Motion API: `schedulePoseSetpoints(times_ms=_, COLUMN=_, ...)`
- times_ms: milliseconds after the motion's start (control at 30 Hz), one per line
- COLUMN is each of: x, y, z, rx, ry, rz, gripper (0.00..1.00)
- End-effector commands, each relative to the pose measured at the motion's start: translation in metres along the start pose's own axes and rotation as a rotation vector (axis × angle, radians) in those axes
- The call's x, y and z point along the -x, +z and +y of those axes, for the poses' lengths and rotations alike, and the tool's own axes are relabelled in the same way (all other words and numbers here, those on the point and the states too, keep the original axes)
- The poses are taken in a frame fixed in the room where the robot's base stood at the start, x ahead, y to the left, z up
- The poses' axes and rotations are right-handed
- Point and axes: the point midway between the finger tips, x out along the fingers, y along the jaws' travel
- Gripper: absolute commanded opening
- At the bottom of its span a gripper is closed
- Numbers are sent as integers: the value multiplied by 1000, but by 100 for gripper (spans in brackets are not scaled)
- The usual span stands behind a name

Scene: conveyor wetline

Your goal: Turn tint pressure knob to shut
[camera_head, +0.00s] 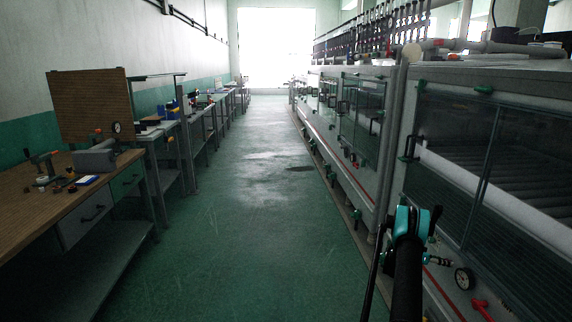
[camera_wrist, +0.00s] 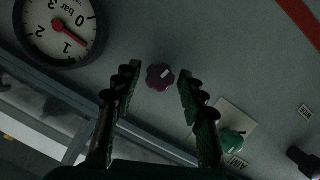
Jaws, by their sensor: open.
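A purple lobed knob (camera_wrist: 160,76) with a pale mark on its face sits on the grey panel in the wrist view. It lies between and just beyond the fingertips of my gripper (camera_wrist: 158,82). The dark fingers are open and stand apart on both sides of the knob; I see no clear contact. A round pressure gauge (camera_wrist: 60,30) is left of the knob, with its red needle between 0 and 1 bar. In the head view my gripper (camera_head: 410,218) is beside the machine on the right and hides the purple knob; a gauge (camera_head: 464,280) shows there.
A green knob (camera_wrist: 231,139) on a pale plate and a black knob (camera_wrist: 302,160) sit to the right in the wrist view. A red handle (camera_head: 482,308) is low on the machine (camera_head: 400,145). A workbench (camera_head: 60,200) stands left; the floor aisle (camera_head: 260,200) is clear.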

Motion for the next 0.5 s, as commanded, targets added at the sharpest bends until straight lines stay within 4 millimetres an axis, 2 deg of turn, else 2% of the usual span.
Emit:
schedulePoseSetpoints(times_ms=133, x=0, y=0, z=0, rx=0, ry=0, rz=0, gripper=41)
schedulePoseSetpoints(times_ms=400, x=0, y=0, z=0, rx=0, ry=0, rz=0, gripper=9)
schedulePoseSetpoints(times_ms=500, x=0, y=0, z=0, rx=-13, ry=-4, rz=0, gripper=8)
